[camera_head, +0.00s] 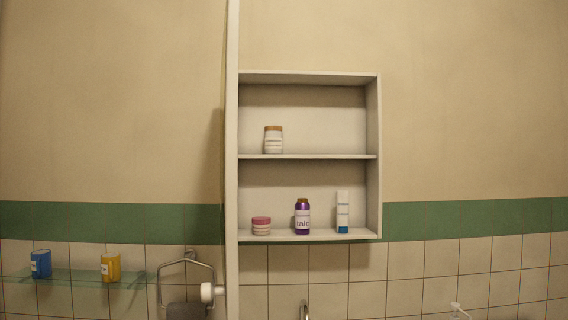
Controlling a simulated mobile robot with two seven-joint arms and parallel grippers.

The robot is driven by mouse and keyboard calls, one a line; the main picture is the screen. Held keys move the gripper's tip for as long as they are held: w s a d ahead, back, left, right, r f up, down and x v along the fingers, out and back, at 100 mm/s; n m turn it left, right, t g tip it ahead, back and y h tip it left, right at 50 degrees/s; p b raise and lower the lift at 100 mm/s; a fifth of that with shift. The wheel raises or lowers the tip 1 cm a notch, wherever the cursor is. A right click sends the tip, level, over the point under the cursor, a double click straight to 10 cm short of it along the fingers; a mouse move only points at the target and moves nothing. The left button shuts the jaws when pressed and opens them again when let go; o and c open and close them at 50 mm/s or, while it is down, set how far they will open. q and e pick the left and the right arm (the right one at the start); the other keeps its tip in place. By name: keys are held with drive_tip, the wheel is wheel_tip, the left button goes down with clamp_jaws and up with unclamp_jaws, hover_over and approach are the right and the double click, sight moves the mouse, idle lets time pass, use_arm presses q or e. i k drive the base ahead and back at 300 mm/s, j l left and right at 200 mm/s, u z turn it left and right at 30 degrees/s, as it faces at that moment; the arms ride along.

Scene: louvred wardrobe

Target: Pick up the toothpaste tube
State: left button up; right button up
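A slim white tube with a blue cap at its base (342,212), which looks like the toothpaste tube, stands upright on the bottom shelf of the open wall cabinet (373,160), near its right wall. A purple talc bottle (302,218) stands to its left, with a gap between them. Neither of my grippers is in view.
A pink-lidded jar (261,226) is on the bottom shelf and an orange-lidded jar (273,140) on the upper shelf. The cabinet's door (232,150) stands open, edge-on at the left. A glass shelf (75,279) holds a blue cup (41,264) and a yellow cup (110,267).

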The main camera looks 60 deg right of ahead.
sight(342, 196)
drive_tip(key=z, duration=1.55)
drive_tip(key=i+j+z, duration=0.2)
drive_tip(key=i, duration=0.35)
drive_tip(key=i+j+z, duration=0.25)
drive_tip(key=i+j, duration=0.25)
drive_tip(key=z, duration=0.7)
drive_tip(key=k+l, duration=0.1)
drive_tip(key=l, duration=0.25)
drive_tip(key=k+l, duration=0.1)
drive_tip(key=l, duration=0.25)
drive_tip(key=k+l+u, duration=0.1)
drive_tip(key=l, duration=0.25)
drive_tip(key=k+l, duration=0.15)
drive_tip(key=l, duration=0.2)
drive_tip(key=k+l, duration=0.1)
drive_tip(key=l, duration=0.25)
drive_tip(key=u, duration=0.05)
